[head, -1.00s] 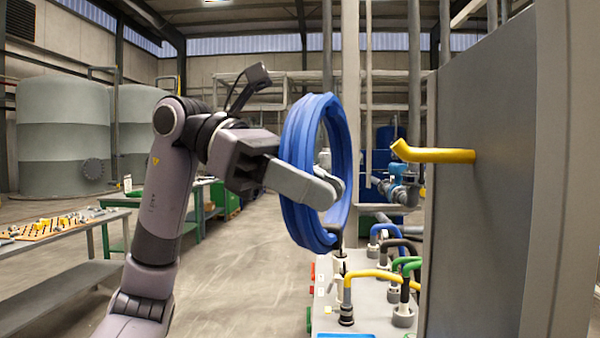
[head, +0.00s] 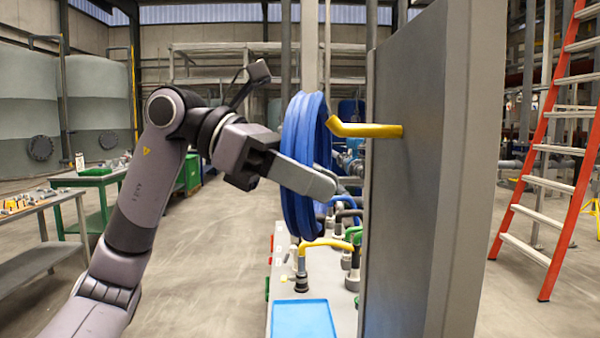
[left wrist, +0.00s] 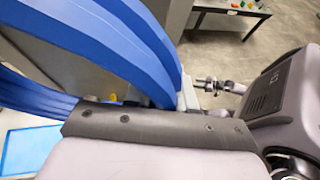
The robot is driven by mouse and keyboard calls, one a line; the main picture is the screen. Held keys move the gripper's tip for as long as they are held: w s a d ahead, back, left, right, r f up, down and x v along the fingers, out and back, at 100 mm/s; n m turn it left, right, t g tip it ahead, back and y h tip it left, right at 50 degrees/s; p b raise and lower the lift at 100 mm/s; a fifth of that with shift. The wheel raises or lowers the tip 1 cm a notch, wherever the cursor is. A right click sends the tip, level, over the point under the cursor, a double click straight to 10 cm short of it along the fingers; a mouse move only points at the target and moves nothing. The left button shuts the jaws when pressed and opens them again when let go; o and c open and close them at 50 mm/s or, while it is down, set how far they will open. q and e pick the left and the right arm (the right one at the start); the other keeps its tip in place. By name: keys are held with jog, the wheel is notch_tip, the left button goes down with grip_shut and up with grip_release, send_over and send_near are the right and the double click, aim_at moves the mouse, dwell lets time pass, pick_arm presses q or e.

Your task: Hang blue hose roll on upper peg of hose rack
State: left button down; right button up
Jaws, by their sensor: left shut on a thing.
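The blue hose roll (head: 301,150) is upright in the head view, seen nearly edge-on. My left gripper (head: 318,186) is shut on it, with one finger across the side of the coil. In the left wrist view the blue coils (left wrist: 110,40) arch up from the finger (left wrist: 150,125). A yellow upper peg (head: 365,130) sticks out to the left from the grey hose rack panel (head: 420,180), its tip bent up. In the head view the peg tip is right beside the roll's right edge; I cannot tell whether they touch.
Below the roll is a bench with a blue tray (head: 303,320), a lower yellow hose (head: 325,243) and several hose fittings. A red ladder (head: 560,150) stands at the right. A table with small parts (head: 30,205) is at the left.

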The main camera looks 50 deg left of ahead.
pick_arm(q)
jog(key=w+d+f+p, duration=0.1)
jog(key=w+d+p, duration=0.1)
jog(key=w+d, duration=0.3)
jog(key=shift+w+f+p, duration=0.2)
jog(key=shift+w+p, duration=0.2)
jog(key=shift+w, duration=0.1)
dwell(0.7)
jog(key=shift+d, duration=0.1)
dwell(0.4)
jog(key=c, duration=0.9)
grip_release()
jog(key=shift+o, duration=0.2)
jog(key=shift+f, duration=0.1)
jog(key=b+v, duration=0.1)
jog(key=v, duration=0.6)
jog(key=shift+s, duration=0.1)
